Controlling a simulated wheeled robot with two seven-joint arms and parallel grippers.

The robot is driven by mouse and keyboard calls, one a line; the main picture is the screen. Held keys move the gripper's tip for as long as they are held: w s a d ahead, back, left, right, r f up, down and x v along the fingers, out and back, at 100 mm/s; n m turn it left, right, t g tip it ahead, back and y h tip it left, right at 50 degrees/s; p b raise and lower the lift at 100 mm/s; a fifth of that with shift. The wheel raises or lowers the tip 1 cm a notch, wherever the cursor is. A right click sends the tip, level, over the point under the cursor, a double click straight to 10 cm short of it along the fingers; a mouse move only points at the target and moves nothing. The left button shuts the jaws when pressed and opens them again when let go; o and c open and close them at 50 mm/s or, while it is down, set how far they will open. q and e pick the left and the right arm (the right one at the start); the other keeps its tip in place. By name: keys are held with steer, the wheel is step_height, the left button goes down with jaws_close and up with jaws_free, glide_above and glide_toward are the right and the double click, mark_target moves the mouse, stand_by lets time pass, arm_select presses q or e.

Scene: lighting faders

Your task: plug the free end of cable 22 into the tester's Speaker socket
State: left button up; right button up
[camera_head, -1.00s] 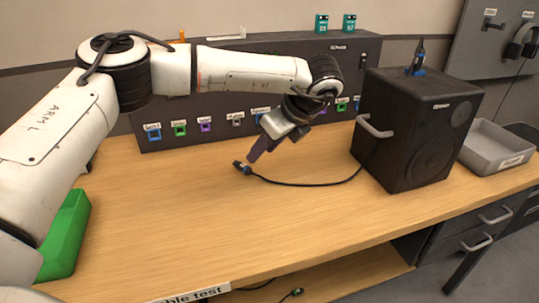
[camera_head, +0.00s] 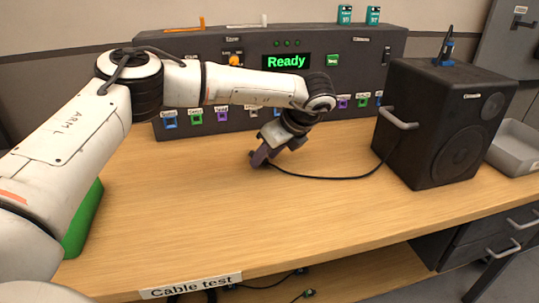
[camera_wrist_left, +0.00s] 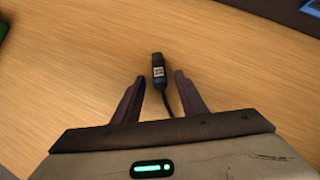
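A black cable (camera_head: 330,178) runs along the table from the black speaker to its free end under my left gripper. My right gripper is out of view.
The black speaker (camera_head: 440,120) stands to the right with a grey handle, and a grey tray (camera_head: 514,150) is beyond it. A green object (camera_head: 82,222) is at the left. The front middle of the table (camera_head: 240,225) is clear.

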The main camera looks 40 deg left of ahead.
mark_target(267, 158)
arm_select(q)
steer(key=shift+c, duration=0.2)
jaws_close()
steer(key=shift+r+p, duration=0.45)
steer(key=shift+r, duration=0.45)
steer(key=shift+r+p, duration=0.65)
steer(key=shift+r, duration=1.05)
